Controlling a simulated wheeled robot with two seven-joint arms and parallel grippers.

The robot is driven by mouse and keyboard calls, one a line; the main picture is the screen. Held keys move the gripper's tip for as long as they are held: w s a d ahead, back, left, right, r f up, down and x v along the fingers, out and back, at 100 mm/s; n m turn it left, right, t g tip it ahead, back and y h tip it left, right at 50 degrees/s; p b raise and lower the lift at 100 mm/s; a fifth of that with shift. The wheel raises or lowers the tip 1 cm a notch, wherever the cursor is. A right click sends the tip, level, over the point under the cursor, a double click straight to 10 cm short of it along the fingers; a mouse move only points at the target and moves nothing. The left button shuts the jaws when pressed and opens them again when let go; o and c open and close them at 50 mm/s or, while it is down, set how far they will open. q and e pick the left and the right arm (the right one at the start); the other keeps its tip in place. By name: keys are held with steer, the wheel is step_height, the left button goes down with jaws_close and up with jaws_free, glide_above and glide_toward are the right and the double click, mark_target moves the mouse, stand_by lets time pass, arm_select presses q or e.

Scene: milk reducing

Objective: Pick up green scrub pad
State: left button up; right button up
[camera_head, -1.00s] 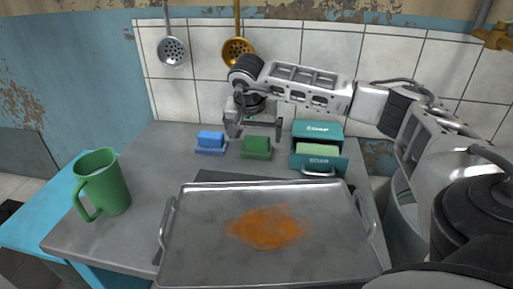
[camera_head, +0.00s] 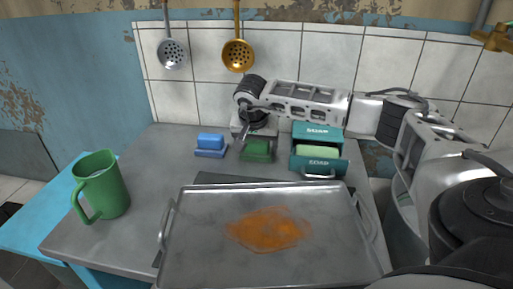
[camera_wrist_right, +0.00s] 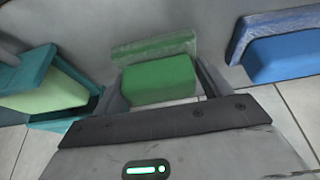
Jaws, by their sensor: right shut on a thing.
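The green scrub pad (camera_head: 257,149) sits at the back of the counter, between the blue sponge and the soap box. In the right wrist view the green scrub pad (camera_wrist_right: 158,80) lies between the jaws, with a flat green piece behind it. My right gripper (camera_head: 258,142) is lowered over the pad and shut on it; the right wrist view shows the gripper (camera_wrist_right: 160,98) with a jaw at each side of the pad. The pad still appears at counter level. My left gripper is not in view.
A blue sponge (camera_head: 210,141) on a blue holder stands left of the pad, and a teal soap box (camera_head: 319,133) close on the right. A metal tray (camera_head: 190,262) with an orange stain fills the front. A green mug (camera_head: 108,190) stands at left. Ladles hang behind.

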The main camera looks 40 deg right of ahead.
steer(key=shift+r, duration=0.6)
step_height(320, 180, up, 2)
steer(key=shift+r, duration=0.2)
steer(key=s+a+r, duration=0.9)
steer(key=s, duration=0.1)
steer(key=shift+s+r, duration=0.25)
steer(key=shift+s, duration=0.1)
